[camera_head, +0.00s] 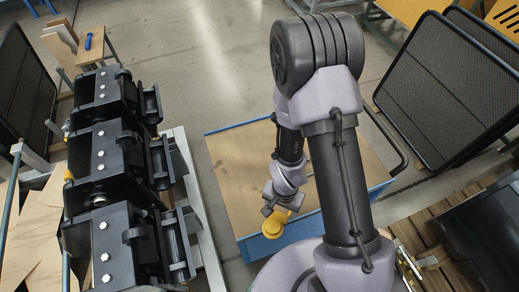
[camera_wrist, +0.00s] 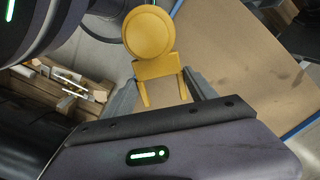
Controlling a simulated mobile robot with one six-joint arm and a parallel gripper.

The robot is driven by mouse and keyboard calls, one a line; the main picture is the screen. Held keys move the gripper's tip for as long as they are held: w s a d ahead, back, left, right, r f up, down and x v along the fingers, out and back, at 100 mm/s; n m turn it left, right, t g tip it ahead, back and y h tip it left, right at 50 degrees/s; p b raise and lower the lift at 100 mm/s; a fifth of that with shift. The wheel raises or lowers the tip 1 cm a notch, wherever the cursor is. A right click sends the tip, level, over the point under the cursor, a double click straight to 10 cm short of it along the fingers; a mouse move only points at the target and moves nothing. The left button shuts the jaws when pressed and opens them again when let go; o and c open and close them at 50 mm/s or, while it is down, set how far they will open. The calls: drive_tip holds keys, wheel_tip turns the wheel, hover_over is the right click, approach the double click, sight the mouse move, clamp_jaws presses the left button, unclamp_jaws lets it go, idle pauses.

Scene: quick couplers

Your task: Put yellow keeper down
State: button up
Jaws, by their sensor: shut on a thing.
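The yellow keeper (camera_wrist: 148,34) has a round disc and a flat tab with two prongs. In the wrist view it sits at the ends of my gripper's (camera_wrist: 162,88) two fingers, which are shut on its tab. In the head view the yellow keeper (camera_head: 272,224) shows below my gripper (camera_head: 283,201), over the near left part of a wood-topped cart (camera_head: 232,172) with blue edges. I cannot tell whether the keeper touches the cart's top or hangs above it.
Black couplers (camera_head: 103,161) stand in a row on a rack at the left. Dark mesh panels (camera_head: 447,80) lean at the right. A wooden pallet (camera_head: 432,232) is at the lower right. The cart's visible top is bare, and the concrete floor (camera_head: 200,60) behind it is clear.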

drive_tip(key=b, duration=0.2)
hover_over(258, 181)
drive_tip(key=shift+s+d+f, duration=0.1)
drive_tip(key=shift+s+f, duration=0.05)
drive_tip(key=shift+f, duration=0.55)
drive_tip(key=f+b, duration=0.2)
drive_tip(key=f, duration=0.1)
drive_tip(key=shift+w, duration=0.2)
drive_tip(key=shift+f, duration=0.4)
drive_tip(key=shift+r, duration=0.2)
drive_tip(key=shift+f, duration=0.15)
